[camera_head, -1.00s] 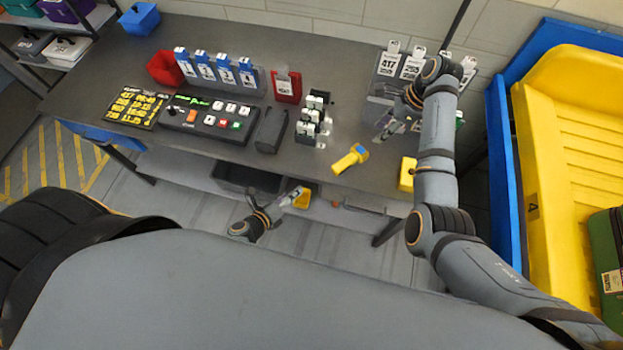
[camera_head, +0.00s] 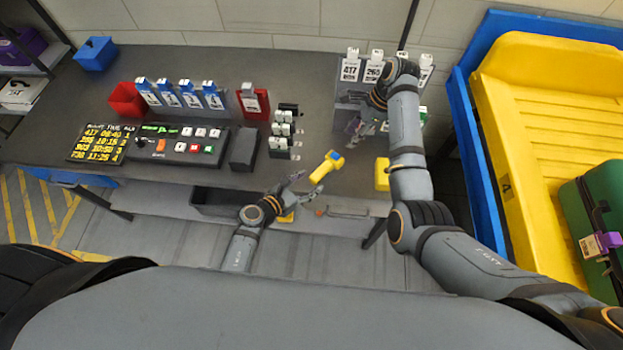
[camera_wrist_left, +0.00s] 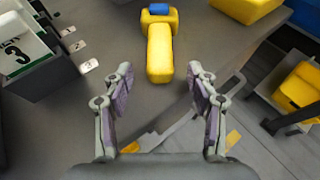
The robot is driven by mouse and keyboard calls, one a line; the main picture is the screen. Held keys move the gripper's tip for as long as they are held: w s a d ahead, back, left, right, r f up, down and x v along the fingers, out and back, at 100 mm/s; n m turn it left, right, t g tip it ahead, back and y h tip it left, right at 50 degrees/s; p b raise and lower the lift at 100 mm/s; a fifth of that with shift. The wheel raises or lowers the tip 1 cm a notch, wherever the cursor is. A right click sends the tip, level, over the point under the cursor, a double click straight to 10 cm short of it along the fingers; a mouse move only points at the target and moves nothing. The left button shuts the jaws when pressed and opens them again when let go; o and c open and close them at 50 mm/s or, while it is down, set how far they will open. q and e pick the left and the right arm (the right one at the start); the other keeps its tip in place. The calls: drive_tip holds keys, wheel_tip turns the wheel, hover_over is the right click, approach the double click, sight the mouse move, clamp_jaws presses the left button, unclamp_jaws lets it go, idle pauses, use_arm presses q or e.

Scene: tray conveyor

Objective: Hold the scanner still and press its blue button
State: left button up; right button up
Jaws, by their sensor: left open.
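The yellow scanner (camera_head: 322,171) lies on the grey table near its front edge, and its blue button (camera_head: 336,155) faces up at the far end. In the left wrist view the scanner's handle (camera_wrist_left: 160,55) points toward me, with the blue button (camera_wrist_left: 158,9) at the top edge. My left gripper (camera_head: 299,187) is open and empty. Its fingers stand apart on either side of the handle's near end, short of it and not touching. My right gripper (camera_head: 360,112) is over the table's right side by the card holders; its finger opening is unclear.
A yellow block (camera_head: 382,174) stands right of the scanner. A rack with white-topped pieces (camera_head: 281,132) stands to its left, with a dark box (camera_head: 243,149) and a control panel (camera_head: 180,146) beyond. A large yellow tray (camera_head: 530,120) is at far right.

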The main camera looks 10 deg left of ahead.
sight(311, 181)
use_arm(q)
drive_tip(key=shift+x, duration=1.6)
clamp_jaws()
use_arm(e)
clamp_jaws()
